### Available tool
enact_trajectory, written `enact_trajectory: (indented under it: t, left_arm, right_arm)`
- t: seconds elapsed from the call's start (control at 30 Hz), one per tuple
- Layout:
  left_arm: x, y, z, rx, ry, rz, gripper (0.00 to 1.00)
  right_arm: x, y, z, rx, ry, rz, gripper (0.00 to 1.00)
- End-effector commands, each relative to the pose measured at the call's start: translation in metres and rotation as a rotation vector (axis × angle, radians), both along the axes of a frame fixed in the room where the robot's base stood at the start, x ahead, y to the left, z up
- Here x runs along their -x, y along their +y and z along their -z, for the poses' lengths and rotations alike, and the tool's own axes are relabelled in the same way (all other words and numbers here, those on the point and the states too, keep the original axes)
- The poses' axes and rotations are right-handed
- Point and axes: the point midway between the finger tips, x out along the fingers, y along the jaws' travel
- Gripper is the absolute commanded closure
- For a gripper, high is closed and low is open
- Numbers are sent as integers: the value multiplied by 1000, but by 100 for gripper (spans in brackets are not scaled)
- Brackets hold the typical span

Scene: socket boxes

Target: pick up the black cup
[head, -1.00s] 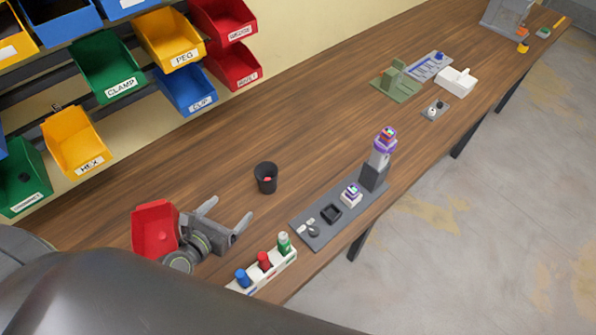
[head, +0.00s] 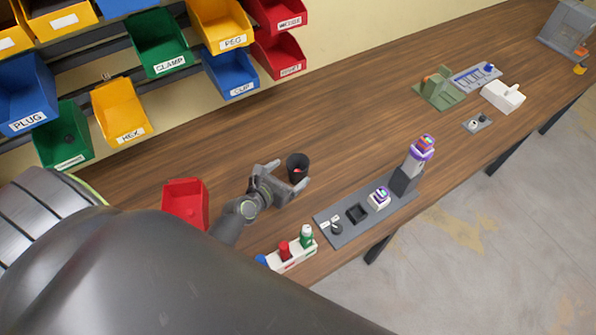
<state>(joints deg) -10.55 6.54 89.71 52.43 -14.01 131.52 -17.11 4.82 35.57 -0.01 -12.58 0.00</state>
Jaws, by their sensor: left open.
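I cannot tell whether the fingers touch the cup. The near lower part of the cup is partly hidden by the gripper. My right gripper is not in view.
A red bin (head: 186,203) stands left of my gripper. A white rack (head: 292,258) with red, green and blue bottles is in front. A grey tray (head: 340,238) with parts lies to the right. Labelled bins hang behind. The bench beyond the cup is clear.

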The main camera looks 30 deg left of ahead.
Motion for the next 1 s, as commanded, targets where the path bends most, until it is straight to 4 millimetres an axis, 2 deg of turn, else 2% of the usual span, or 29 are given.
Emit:
enact_trajectory:
  t: [0.3, 0.43, 0.67, 0.9, 1.0]
  left_arm:
    - [-40, -8, 13, 1, -1, 1, 17]
    - [-47, -9, 16, 1, -1, 1, 17]
    - [-47, -9, 15, 1, -1, 0, 18]
    - [-47, -9, 15, 0, 0, 0, 50]
    - [-47, -9, 15, 0, -1, 0, 60]
  right_arm:
    - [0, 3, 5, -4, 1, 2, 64]
    - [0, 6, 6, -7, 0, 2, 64]
    - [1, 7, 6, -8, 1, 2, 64]
    - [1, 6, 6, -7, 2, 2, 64]
    - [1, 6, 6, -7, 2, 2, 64]
